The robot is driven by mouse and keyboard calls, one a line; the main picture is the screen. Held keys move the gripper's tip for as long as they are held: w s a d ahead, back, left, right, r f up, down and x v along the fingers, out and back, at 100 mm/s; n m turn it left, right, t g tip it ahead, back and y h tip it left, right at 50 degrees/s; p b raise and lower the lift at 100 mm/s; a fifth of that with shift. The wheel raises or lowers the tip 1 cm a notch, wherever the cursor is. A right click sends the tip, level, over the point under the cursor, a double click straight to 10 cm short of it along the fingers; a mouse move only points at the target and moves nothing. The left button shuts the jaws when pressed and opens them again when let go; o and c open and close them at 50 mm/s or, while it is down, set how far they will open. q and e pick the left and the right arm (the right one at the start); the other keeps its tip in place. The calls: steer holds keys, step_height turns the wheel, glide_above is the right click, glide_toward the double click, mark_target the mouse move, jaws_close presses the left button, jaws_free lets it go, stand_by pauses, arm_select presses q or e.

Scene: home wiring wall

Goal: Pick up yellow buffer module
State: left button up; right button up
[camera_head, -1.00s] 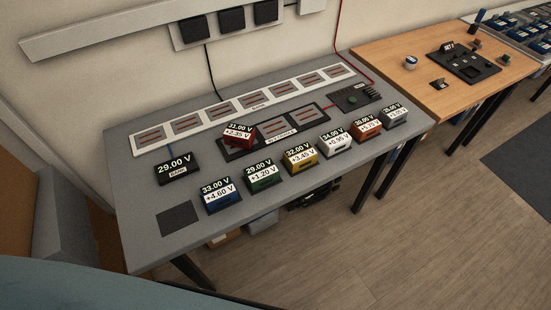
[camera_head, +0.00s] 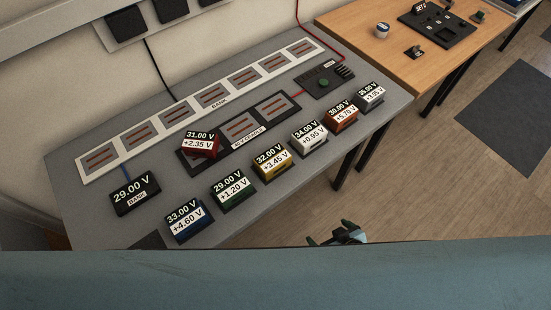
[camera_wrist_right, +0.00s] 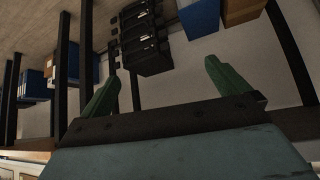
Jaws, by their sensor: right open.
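The yellow buffer module (camera_head: 272,163) stands on the grey table in the head view, labelled 32.00 V and +3.45 V. It sits in the front row between the green module (camera_head: 232,190) and the white module (camera_head: 309,138). My right gripper (camera_head: 346,228) shows at the bottom of the head view, in front of the table and apart from every module. In the right wrist view its two green fingers (camera_wrist_right: 165,85) are spread with nothing between them. My left gripper is not in view.
A red module (camera_head: 201,145) sits on the dark cradle (camera_head: 240,127). A blue module (camera_head: 187,221), an orange-red one (camera_head: 341,116) and a grey one (camera_head: 369,96) complete the row. A 29.00 V display (camera_head: 134,194) stands at left. Table legs and stored boxes show in the right wrist view.

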steer(key=w+a+r+n+t+y, duration=0.1)
steer(key=w+a+r, duration=0.15)
steer(key=r, duration=0.25)
steer(key=w+a+r+t+y, duration=0.1)
steer(key=w+a+r, duration=0.15)
steer(key=r, duration=0.35)
steer(key=n+t+y, duration=0.1)
steer(key=t+y, duration=0.1)
steer(key=y, duration=0.1)
glide_toward(279, 166)
steer(key=w+f, duration=0.1)
steer(key=x, duration=0.4)
steer(key=b+x, duration=0.1)
steer(key=x, duration=0.3)
steer(key=shift+a+r+b, duration=0.15)
steer(key=shift+a+b, duration=0.1)
steer(key=shift+b, duration=0.05)
steer(key=b+x, duration=0.1)
steer(key=x, duration=0.3)
steer(key=shift+w+a, duration=0.2)
steer(key=shift+w, duration=0.15)
steer(key=shift+w+a, duration=0.25)
steer(key=shift+w, duration=0.05)
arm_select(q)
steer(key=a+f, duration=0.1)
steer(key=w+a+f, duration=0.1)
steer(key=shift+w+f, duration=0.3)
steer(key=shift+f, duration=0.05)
